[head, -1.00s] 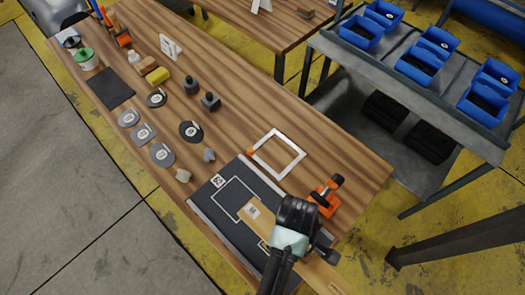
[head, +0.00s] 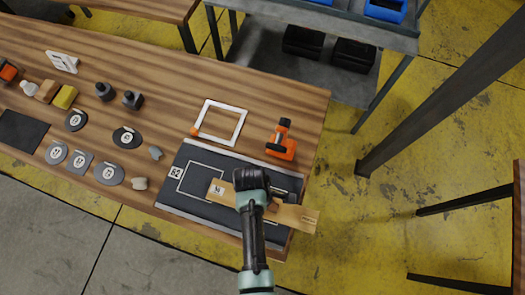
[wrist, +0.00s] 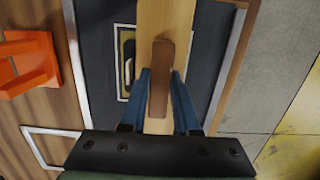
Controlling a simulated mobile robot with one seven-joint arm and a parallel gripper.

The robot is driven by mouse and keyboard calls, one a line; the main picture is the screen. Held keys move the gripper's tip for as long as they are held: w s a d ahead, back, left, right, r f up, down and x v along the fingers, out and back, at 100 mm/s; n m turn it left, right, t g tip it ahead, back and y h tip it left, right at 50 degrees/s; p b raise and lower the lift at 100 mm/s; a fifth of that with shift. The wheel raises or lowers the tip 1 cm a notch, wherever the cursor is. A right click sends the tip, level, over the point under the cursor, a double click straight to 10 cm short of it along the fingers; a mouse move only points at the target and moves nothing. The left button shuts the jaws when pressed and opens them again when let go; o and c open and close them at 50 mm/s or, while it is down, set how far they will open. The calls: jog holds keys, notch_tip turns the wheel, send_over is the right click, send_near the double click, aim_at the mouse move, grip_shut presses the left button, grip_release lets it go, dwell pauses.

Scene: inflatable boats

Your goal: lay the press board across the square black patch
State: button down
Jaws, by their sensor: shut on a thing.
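The press board (head: 297,216) is a long pale wooden plank with a brown handle (wrist: 161,78). My gripper (head: 250,182) is shut on the handle, whose sides lie between the blue fingers in the wrist view (wrist: 161,100). The board lies over a dark mat (head: 215,213), its right end reaching past the table edge. Whether it touches the mat is unclear. A white-outlined square (head: 196,180) shows on the mat left of my gripper. In the wrist view, a second outline (wrist: 119,75) beside the board holds a yellowish piece. I cannot clearly make out the square black patch.
An orange tool (head: 281,140) and a white square frame (head: 219,122) lie behind the mat. Several numbered patches (head: 109,174) and a dark square sheet (head: 22,131) lie to the left. A dark post (head: 420,95) stands right of the table.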

jog(key=shift+f, duration=0.15)
jog(key=c, duration=1.1)
grip_release()
jog(key=shift+f, duration=0.15)
jog(key=o, duration=0.4)
jog(key=shift+o, duration=0.2)
